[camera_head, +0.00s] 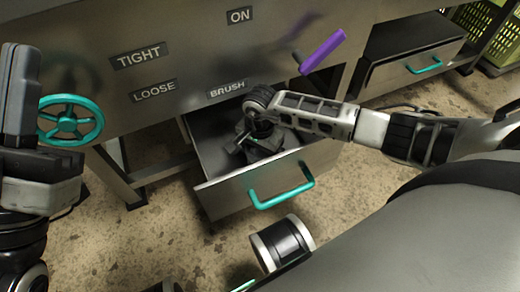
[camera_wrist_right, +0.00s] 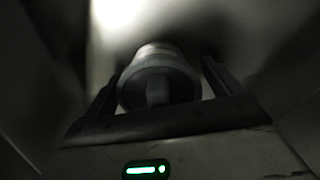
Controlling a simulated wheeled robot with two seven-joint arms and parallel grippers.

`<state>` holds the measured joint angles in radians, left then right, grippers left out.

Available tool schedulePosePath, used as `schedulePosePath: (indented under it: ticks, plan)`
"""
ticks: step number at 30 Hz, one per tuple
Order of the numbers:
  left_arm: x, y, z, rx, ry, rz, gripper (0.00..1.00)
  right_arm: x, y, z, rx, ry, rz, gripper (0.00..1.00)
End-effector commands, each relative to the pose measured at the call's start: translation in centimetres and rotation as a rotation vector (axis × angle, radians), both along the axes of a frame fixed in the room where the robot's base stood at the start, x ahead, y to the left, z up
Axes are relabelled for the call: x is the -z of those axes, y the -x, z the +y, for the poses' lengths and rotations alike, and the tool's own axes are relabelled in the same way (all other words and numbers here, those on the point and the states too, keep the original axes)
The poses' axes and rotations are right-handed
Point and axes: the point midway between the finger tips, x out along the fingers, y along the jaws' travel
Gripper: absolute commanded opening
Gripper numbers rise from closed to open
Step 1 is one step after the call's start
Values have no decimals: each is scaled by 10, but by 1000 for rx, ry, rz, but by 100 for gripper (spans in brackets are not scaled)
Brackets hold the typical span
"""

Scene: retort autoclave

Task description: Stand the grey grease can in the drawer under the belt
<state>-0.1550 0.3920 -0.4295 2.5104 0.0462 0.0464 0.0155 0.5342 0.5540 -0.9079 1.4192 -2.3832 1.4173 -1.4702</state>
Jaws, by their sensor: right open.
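The drawer (camera_head: 232,192) under the belt is pulled open, with a teal handle on its front. My right gripper (camera_head: 262,148) reaches down inside it, and its fingertips are hidden in the head view. In the dark right wrist view, a grey cylinder that looks like the grease can (camera_wrist_right: 158,78) stands between the two spread fingers of my right gripper (camera_wrist_right: 160,85). I cannot tell whether it touches the drawer floor. My left gripper (camera_head: 18,95) is at the far left, pointing up, and I cannot tell its opening.
The belt's steel side panel (camera_head: 190,60) carries labels, a teal handwheel (camera_head: 70,120) and a purple lever (camera_head: 322,52). Another unit with a teal-handled drawer (camera_head: 410,65) stands at the right. Green crates (camera_head: 500,35) are beyond it. The floor left of the drawer is clear.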

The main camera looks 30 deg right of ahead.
Motion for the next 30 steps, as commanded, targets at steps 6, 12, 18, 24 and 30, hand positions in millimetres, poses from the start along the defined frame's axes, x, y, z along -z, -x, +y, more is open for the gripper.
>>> schedulePosePath:
  ticks: [6,12,18,24,30]
  plan:
    - [9,-8,2,1,25,129,0,-24,-1,-1,-1,0,-4,91]
    - [39,-17,3,25,94,439,0,-69,-1,-1,-2,2,-3,91]
    - [70,-13,1,56,151,690,0,-105,-1,0,-1,0,-2,91]
    - [85,-8,-2,75,178,807,0,-122,0,0,-1,1,-1,91]
    - [88,-7,-2,79,182,826,0,-123,0,0,-1,1,1,91]
